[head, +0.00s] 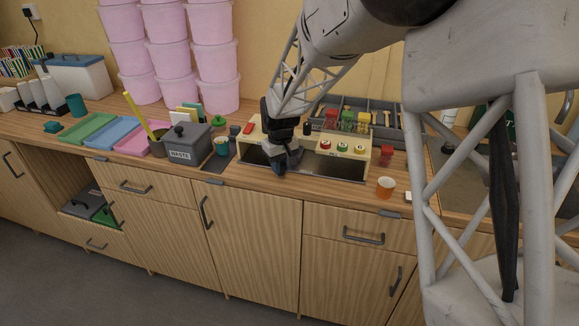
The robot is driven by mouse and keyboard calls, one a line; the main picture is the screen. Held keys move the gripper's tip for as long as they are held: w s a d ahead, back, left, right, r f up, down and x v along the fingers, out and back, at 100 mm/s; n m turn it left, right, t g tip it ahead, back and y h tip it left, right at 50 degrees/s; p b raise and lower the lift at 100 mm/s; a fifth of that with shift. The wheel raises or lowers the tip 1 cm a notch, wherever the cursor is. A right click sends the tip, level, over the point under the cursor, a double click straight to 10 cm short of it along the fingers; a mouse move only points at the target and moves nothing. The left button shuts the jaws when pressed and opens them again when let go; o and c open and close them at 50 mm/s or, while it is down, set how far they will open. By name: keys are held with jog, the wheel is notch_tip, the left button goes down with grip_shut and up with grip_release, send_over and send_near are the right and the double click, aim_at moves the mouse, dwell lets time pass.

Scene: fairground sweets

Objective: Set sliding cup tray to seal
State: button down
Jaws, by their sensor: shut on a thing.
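My gripper (286,165) reaches down from above into the left-middle of this recess. Its fingers are closed at the sliding cup tray, which is mostly hidden by them and by shadow. I cannot make out the tray's outline or which position it stands in.
An orange cup (385,187) stands near the counter's front edge at right. A grey divided organiser (385,118) is behind. Pink tubs (215,60) are stacked at the back.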

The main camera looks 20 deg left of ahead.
jog(key=shift+a, duration=0.2)
jog(key=c, duration=0.9)
grip_release()
jog(key=shift+r, duration=0.1)
jog(key=shift+r, duration=3.85)
